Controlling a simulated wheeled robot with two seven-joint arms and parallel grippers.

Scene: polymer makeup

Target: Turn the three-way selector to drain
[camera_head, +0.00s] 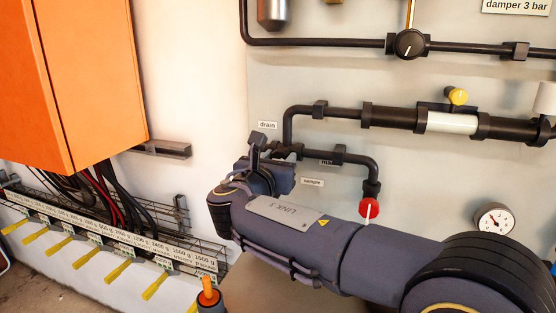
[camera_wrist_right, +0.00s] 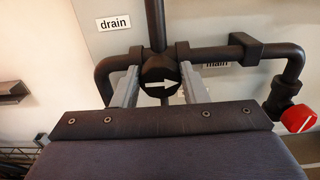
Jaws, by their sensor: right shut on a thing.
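The three-way selector (camera_wrist_right: 158,74) is a round black knob with a white arrow, set where the dark pipes meet. In the right wrist view the arrow points right, toward the side of the partly hidden "main" label (camera_wrist_right: 217,65). The "drain" label (camera_wrist_right: 114,23) is at upper left of the knob; it also shows in the head view (camera_head: 267,125). My right gripper (camera_wrist_right: 160,86) is shut on the knob, one finger on each side. In the head view my right gripper (camera_head: 262,158) hides the knob. My left gripper is in neither view.
A "sample" label (camera_head: 312,182) is below the pipe. A red valve knob (camera_head: 369,208) hangs close to my right forearm. A pressure gauge (camera_head: 495,219) is at right. An orange cabinet (camera_head: 75,75) and a cable tray with yellow-handled items (camera_head: 75,240) are at left.

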